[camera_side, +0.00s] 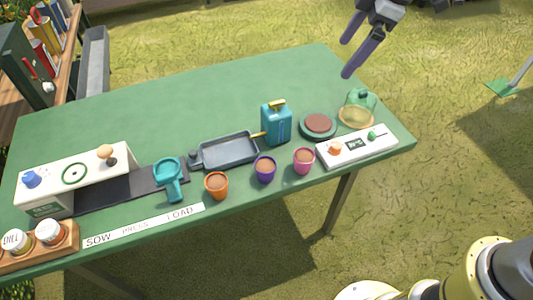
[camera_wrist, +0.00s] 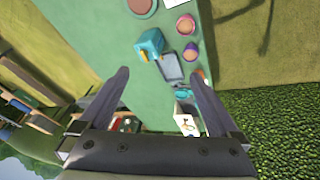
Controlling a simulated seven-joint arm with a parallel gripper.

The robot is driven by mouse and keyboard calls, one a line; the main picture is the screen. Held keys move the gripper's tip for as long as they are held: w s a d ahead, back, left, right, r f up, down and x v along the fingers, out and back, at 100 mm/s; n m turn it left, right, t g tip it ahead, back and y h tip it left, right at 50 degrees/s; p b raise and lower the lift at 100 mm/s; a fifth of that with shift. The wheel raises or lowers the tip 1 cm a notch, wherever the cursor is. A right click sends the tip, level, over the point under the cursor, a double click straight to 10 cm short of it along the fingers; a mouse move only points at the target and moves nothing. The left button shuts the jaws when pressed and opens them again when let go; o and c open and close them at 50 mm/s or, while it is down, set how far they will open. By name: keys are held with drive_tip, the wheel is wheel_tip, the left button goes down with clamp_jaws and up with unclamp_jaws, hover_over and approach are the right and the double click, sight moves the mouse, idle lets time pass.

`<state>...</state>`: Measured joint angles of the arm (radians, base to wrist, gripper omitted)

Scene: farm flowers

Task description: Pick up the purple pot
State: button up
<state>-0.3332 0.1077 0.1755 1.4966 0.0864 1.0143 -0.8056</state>
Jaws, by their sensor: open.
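The purple pot (camera_side: 265,170) is a small pot filled with brown soil. It stands upright on the green table (camera_side: 230,105) between an orange pot (camera_side: 216,186) on its left and a pink pot (camera_side: 304,161) on its right. In the wrist view the purple pot (camera_wrist: 191,51) shows below the pink pot (camera_wrist: 185,23). My gripper (camera_side: 346,58) is open and empty, with dark fingers. It is raised near the table's far right edge, well apart from the purple pot. The wrist view shows the two fingers (camera_wrist: 159,85) spread wide.
Behind the purple pot are a grey tray (camera_side: 226,151) and a teal can (camera_side: 276,124). A teal tool (camera_side: 171,178), a glass dome (camera_side: 357,108), a brown-topped dish (camera_side: 318,125) and a white panel (camera_side: 356,146) stand nearby. The table's far middle is clear.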

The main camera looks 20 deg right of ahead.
drive_tip(key=w+a+f+n+g, duration=0.2)
drive_tip(key=w+a+f, duration=0.1)
drive_tip(key=a+f, duration=0.75)
drive_tip(key=n+g, duration=0.1)
approach(265, 167)
drive_tip(key=f, duration=0.2)
drive_tip(key=a+f, duration=0.1)
drive_tip(key=shift+s+f+h, duration=0.25)
drive_tip(key=shift+f+h, duration=0.05)
drive_tip(key=shift+f, duration=0.05)
drive_tip(key=shift+w+a+f, duration=0.1)
drive_tip(key=shift+f, duration=0.95)
drive_tip(key=shift+w+a+f, duration=0.1)
drive_tip(key=shift+w+f, duration=0.05)
drive_tip(key=shift+f, duration=0.9)
drive_tip(key=shift+w+a+f, duration=0.1)
drive_tip(key=shift+f, duration=0.9)
drive_tip(key=c, duration=1.4)
drive_tip(key=shift+r, duration=0.15)
drive_tip(key=shift+c, duration=0.2)
